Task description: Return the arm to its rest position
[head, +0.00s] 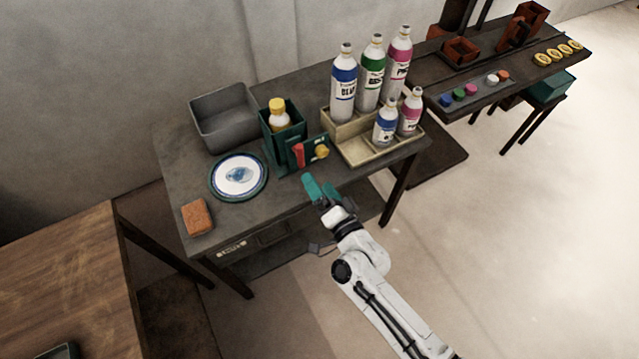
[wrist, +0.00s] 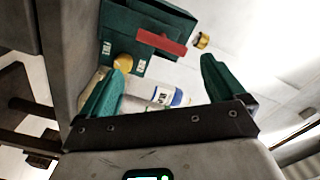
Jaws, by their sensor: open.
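My white arm reaches up from the lower right in the head view. My gripper (head: 325,190), with teal fingers, is in front of the near edge of the grey workbench (head: 180,165). In the wrist view my gripper (wrist: 164,68) has its two fingers wide apart, with nothing gripped between them. Beyond the fingers are a green holder (wrist: 135,30) with a red bar (wrist: 162,41), a yellow knob (wrist: 123,62) and part of a white and blue bottle (wrist: 165,96).
On the workbench are a grey bin (head: 223,118), a plate (head: 239,175), an orange sponge (head: 198,217), a green holder (head: 280,150) with a yellow-capped bottle (head: 278,114), and a beige rack (head: 352,150) of several bottles. A wooden table (head: 70,270) stands left. Floor (head: 500,240) is clear at right.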

